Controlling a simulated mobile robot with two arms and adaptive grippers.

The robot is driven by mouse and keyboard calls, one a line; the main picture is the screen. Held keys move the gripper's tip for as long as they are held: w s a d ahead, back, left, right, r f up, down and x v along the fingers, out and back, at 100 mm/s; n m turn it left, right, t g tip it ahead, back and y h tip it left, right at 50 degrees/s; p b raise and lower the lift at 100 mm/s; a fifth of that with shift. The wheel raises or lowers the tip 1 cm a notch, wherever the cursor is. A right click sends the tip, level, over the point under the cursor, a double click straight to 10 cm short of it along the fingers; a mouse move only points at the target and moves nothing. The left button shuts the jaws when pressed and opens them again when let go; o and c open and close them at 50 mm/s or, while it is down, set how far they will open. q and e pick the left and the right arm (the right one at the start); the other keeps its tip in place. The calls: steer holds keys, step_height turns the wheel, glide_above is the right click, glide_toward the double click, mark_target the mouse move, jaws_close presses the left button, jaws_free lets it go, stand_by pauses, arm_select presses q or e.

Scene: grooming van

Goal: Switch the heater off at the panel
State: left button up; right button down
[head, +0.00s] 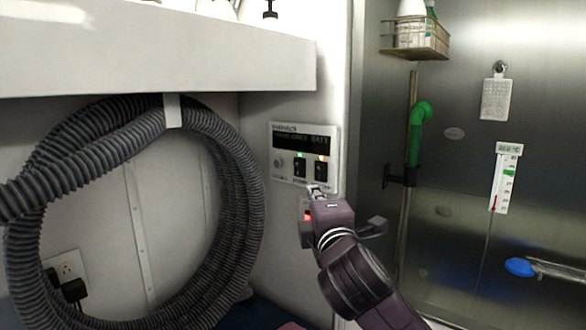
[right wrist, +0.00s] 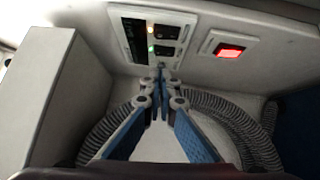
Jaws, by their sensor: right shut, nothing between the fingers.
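The white control panel (head: 332,160) is on the wall left of the steel wall, with a dark display strip and two black rocker switches. The left switch (head: 299,166) has a green light above it; the right switch (head: 320,171) has an amber light. The panel also shows in the right wrist view (right wrist: 172,18). Its small labels are unreadable, so I cannot tell which switch is the heater's. My right gripper (head: 314,189) is shut and empty, its tips just below the switches; I cannot tell whether they touch the panel. My left gripper is not in view.
A red-lit switch (right wrist: 230,52) sits on a separate plate beside the panel. A coiled grey hose (head: 245,200) hangs at left under a white shelf (head: 150,60). A wire basket (head: 415,50), green-handled pole (head: 415,140) and thermometer (head: 504,180) are on the steel wall.

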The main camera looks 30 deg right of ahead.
steer(key=shift+s+a+r, duration=0.2)
steer(key=shift+r, duration=0.2)
steer(key=p, duration=0.2)
glide_toward(315, 169)
steer(key=w+a+r, duration=0.1)
steer(key=w+a, duration=0.1)
steer(key=w, duration=0.3)
steer(key=shift+w+d+r+p, duration=0.15)
steer(key=shift+w+d+p, duration=0.05)
steer(key=shift+d, duration=0.4)
steer(key=shift+w+d+r+p, duration=0.1)
steer(key=shift+w+d+p, duration=0.15)
steer(key=shift+d, duration=0.4)
steer(key=shift+w+d+r+p, duration=0.15)
steer(key=shift+d+p, duration=0.05)
steer(key=shift+d, duration=0.4)
